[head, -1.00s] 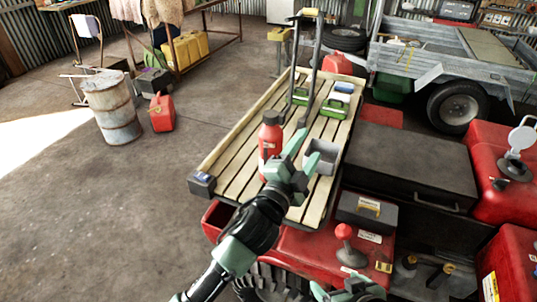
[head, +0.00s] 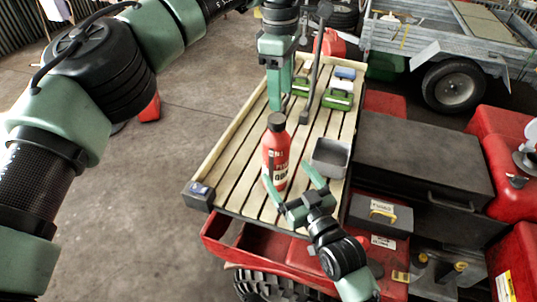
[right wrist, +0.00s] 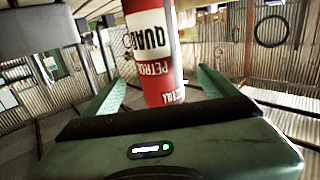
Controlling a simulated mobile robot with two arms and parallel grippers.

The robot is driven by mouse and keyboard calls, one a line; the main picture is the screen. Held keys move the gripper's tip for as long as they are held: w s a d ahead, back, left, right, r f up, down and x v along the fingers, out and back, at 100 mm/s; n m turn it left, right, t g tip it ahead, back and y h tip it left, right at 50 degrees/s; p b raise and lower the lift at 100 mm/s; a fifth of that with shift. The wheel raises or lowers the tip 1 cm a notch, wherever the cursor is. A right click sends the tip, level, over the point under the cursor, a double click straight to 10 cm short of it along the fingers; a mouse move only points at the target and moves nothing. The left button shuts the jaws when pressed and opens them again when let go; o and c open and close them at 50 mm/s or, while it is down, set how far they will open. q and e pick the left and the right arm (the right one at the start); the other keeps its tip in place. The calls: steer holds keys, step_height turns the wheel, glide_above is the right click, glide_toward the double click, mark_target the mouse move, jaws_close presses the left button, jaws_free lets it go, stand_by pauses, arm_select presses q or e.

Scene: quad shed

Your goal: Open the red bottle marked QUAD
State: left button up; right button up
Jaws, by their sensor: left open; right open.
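The red bottle (head: 275,158) stands upright on the slatted wooden rack, its black cap (head: 276,122) on top. In the right wrist view the bottle (right wrist: 157,55) appears upside down, with QUAD lettering on a white band. My right gripper (head: 291,178) is open low at the bottle's near right side. Its two fingers flank the bottle in the wrist view, with a visible gap at the right finger. My left gripper (head: 279,105) points down just above and behind the cap, apart from it as far as I can tell. Its fingers overlap in this view, so the gap is hidden.
A grey open box (head: 331,158) sits right of the bottle. Green-and-white items (head: 337,100) and an upright black bar (head: 314,75) are farther back on the rack (head: 228,165). A dark case (head: 405,165) is to the right. Rack slats left of the bottle are clear.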

mark_target(282, 163)
steer(key=shift+w+a+r, duration=0.15)
steer(key=shift+w+r, duration=0.05)
steer(key=shift+w, duration=0.1)
steer(key=x, duration=0.6)
steer(key=shift+w+a, duration=0.15)
steer(key=shift+w, duration=0.2)
jaws_close()
